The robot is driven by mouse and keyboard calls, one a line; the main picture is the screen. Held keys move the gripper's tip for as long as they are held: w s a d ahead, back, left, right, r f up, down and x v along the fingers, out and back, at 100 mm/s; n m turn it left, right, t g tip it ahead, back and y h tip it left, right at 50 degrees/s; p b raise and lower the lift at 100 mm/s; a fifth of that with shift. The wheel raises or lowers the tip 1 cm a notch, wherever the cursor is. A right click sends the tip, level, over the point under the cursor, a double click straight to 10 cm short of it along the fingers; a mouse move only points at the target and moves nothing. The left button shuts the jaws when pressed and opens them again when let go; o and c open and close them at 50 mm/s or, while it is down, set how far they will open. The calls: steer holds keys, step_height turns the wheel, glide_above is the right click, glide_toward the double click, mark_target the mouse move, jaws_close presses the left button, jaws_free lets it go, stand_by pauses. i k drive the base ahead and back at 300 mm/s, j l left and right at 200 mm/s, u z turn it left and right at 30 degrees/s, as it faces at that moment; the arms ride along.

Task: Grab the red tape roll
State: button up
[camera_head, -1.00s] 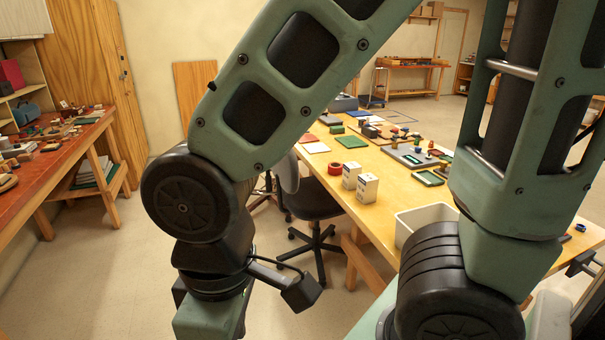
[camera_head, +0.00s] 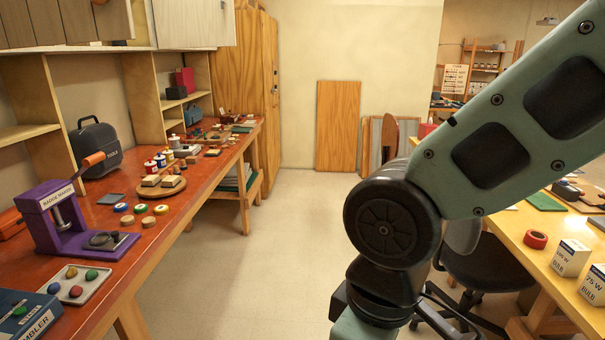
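The red tape roll (camera_head: 535,239) lies flat on the yellow-topped table (camera_head: 510,226) at the right, near that table's left edge. It sits just left of a white bulb box (camera_head: 570,257). My arm reaches down through the right half of the picture, left of the roll and apart from it in the picture. My gripper is below the bottom edge of the picture, so its fingers are hidden.
A red-brown bench (camera_head: 190,195) along the left holds a purple badge maker (camera_head: 75,220), several small discs and a dark case (camera_head: 95,152). A black chair (camera_head: 490,262) stands against the yellow table. Bare floor (camera_head: 270,250) lies between bench and table.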

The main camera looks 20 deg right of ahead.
mark_target(535, 239)
steer(key=i+z, duration=0.25)
steer(key=i, duration=0.2)
steer(key=i+j+z, duration=0.1)
steer(key=i+z, duration=0.15)
steer(key=i, duration=0.2)
steer(key=i+j+z, duration=0.25)
steer(key=i, duration=0.2)
steer(key=i+j+z, duration=0.15)
steer(key=i+z, duration=0.15)
steer(key=z, duration=0.15)
steer(key=i+j+z, duration=0.25)
steer(key=z, duration=0.15)
steer(key=i+j+z, duration=0.2)
steer(key=j+z, duration=0.25)
steer(key=i+j+z, duration=0.15)
steer(key=j+z, duration=0.15)
steer(key=z, duration=0.15)
steer(key=i+j+z, duration=0.1)
steer(key=j+z, duration=0.2)
steer(key=j, duration=0.25)
steer(key=j+z, duration=0.3)
steer(key=j, duration=0.25)
